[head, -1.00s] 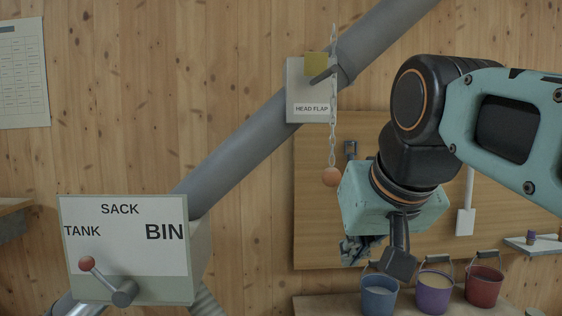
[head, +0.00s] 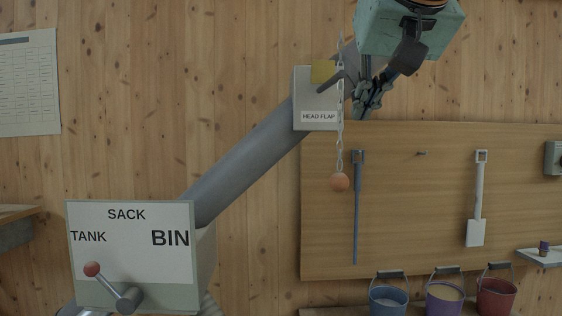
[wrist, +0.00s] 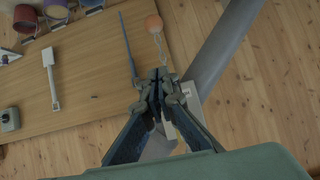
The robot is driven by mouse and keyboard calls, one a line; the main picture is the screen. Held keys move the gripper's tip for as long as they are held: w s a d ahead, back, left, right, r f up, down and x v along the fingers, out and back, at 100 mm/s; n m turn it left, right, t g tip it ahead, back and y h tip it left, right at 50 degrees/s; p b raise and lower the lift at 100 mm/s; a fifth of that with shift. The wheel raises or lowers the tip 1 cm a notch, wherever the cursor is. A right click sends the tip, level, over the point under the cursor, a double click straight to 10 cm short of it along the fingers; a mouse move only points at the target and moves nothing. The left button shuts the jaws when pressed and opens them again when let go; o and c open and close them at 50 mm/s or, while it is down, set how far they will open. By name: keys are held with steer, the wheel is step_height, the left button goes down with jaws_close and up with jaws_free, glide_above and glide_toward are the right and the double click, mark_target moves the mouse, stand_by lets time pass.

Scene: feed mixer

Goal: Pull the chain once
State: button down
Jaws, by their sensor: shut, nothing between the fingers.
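In the wrist view my gripper (wrist: 160,74) is shut and empty. The fingers hide the upper chain in that view. I cannot tell whether they touch it.
A grey pipe (head: 250,165) slopes up behind the plate. A selector box (head: 130,250) marked TANK, SACK and BIN stands at lower left. A tool board (head: 420,200) with a rod and a white spade is behind; buckets (head: 443,297) stand below it.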

glide_above(339, 182)
steer(key=s, duration=0.1)
step_height(339, 182, down, 6)
steer(key=f, duration=0.1)
steer(key=f+b, duration=0.1)
steer(key=f, duration=0.1)
steer(key=shift+d+f, duration=0.25)
steer(key=shift+d, duration=0.1)
steer(key=shift+f, duration=0.1)
step_height(339, 182, down, 8)
steer(key=b, duration=0.6)
steer(key=shift+r, duration=0.4)
